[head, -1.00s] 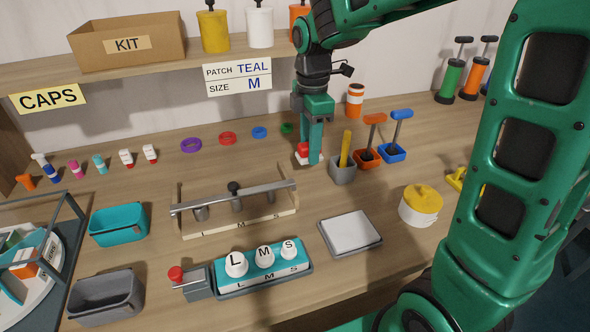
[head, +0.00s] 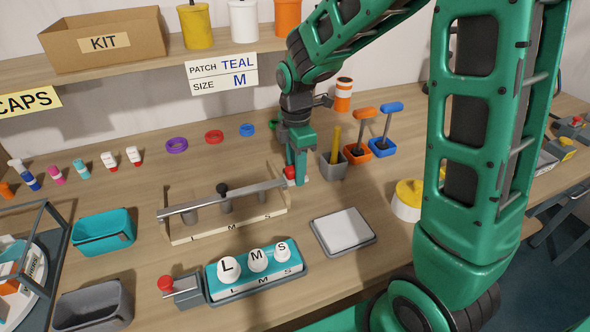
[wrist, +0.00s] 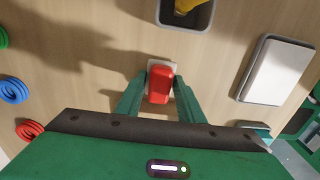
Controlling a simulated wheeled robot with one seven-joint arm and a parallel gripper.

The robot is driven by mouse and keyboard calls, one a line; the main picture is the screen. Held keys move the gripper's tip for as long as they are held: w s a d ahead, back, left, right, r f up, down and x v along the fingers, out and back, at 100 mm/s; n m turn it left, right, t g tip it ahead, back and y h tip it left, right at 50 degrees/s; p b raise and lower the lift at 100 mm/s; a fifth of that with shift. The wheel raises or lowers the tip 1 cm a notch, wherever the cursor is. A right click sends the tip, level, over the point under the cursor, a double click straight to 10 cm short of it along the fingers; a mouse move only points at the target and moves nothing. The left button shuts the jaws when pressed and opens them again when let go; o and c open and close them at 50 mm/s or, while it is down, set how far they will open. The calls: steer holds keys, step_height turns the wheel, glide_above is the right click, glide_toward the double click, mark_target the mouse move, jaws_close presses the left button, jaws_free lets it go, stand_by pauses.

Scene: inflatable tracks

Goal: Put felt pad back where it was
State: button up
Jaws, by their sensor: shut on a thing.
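My gripper (head: 297,178) points down over the bench, right of the wooden stand with the metal bar. It is shut on a small red block with a white base, which I take to be the felt pad (head: 290,173). In the wrist view the red part of the felt pad (wrist: 160,84) sits between the fingers (wrist: 159,92), with the white base showing beyond it. I cannot tell whether the base touches the bench. The fingers partly hide it in the head view.
A grey holder with a yellow tool (head: 333,166) stands close to the right of my gripper. A grey tray with a white slab (head: 343,232) lies in front. The wooden stand (head: 225,229) and the L, M, S block (head: 253,277) are to the left. Bare bench lies between.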

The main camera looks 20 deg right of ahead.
steer(key=shift+f, duration=0.2)
steer(key=shift+f, duration=0.1)
steer(key=o, duration=1)
step_height(320, 180, up, 12)
stand_by(0.3)
